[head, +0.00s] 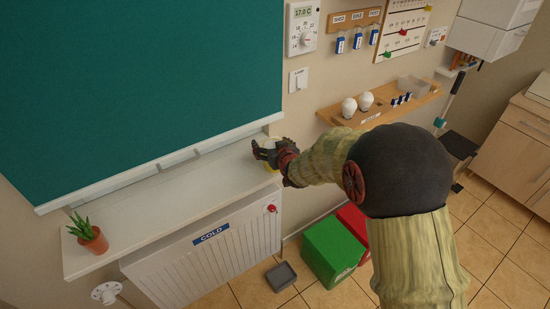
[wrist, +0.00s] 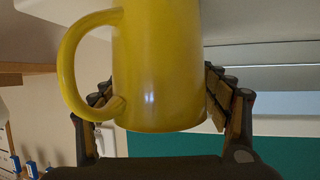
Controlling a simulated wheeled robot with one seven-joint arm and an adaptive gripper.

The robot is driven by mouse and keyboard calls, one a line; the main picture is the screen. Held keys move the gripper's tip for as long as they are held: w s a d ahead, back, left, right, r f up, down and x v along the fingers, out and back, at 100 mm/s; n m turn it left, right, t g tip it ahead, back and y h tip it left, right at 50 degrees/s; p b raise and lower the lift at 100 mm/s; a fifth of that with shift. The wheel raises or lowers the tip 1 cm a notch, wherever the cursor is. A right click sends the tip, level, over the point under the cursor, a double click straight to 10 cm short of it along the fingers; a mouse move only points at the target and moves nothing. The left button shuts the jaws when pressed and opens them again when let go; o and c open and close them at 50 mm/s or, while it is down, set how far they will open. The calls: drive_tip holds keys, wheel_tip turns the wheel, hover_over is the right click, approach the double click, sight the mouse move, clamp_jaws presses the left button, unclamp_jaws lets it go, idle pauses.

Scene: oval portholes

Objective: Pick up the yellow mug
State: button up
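The yellow mug (head: 273,143) is mostly hidden behind my gripper at the right end of the white shelf in the head view. In the wrist view the mug (wrist: 158,70) fills the middle, with its handle on the left; its upper part in the picture is cut off. My gripper (head: 264,153) is at the mug, with one finger on each side of it in the wrist view (wrist: 160,97). The left finger is partly behind the handle. Both pads lie very close to the mug's sides; I cannot tell whether they press on it.
The white shelf (head: 150,205) carries a potted plant (head: 90,236) at its left end, with bare room between. A radiator (head: 205,262) is below. A wooden wall shelf (head: 382,108) with bulbs stands to the right.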

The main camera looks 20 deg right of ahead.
drive_tip(key=c, duration=1.4)
